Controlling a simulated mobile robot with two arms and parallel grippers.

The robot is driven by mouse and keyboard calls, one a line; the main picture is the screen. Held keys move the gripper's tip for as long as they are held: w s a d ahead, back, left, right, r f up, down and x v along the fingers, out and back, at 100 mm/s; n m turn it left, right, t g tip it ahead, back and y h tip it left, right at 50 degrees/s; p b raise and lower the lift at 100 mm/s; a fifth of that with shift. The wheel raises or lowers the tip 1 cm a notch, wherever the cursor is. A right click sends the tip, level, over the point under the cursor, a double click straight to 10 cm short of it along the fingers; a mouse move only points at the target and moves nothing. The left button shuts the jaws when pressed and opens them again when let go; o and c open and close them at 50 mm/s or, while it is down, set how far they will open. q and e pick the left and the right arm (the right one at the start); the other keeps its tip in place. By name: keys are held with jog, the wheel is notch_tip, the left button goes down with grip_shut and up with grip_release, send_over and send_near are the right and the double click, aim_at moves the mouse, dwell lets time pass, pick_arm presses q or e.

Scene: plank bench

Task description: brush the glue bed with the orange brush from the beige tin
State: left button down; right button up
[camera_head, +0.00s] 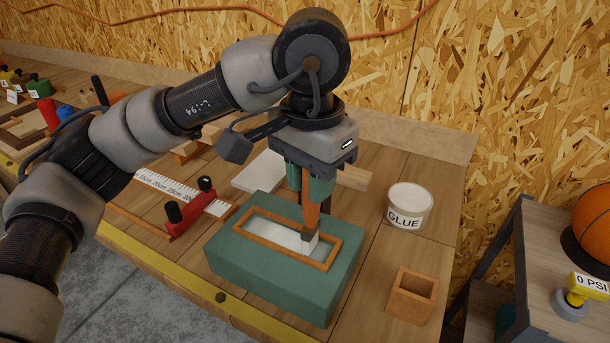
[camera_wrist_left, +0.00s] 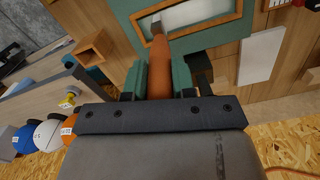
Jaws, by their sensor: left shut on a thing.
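My left gripper (camera_head: 309,188) is shut on the orange brush (camera_head: 310,214), which points down with its metal collar and pale bristles lowest. The bristles are over the right part of the glue bed (camera_head: 265,232), a pale panel in an orange-brown frame on a green block (camera_head: 250,268). I cannot tell whether they touch it. In the left wrist view the brush handle (camera_wrist_left: 161,68) runs between the fingers towards the bed (camera_wrist_left: 195,14). A small open-topped brown box (camera_head: 401,304) stands right of the block; I cannot tell whether it is the beige tin. My right gripper is not in view.
A white GLUE tub (camera_head: 409,210) stands behind the brown box. A ruler (camera_head: 165,187) and a red clamp-like tool (camera_head: 190,212) lie left of the block. A side table (camera_head: 540,255) with an orange ball (camera_head: 596,222) is at the right.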

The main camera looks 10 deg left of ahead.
pick_arm(q)
jog(key=shift+s+d, duration=0.2)
jog(key=shift+d, duration=0.35)
notch_tip(320, 180, up, 8)
jog(key=p, duration=0.5)
dwell(0.4)
dwell(0.8)
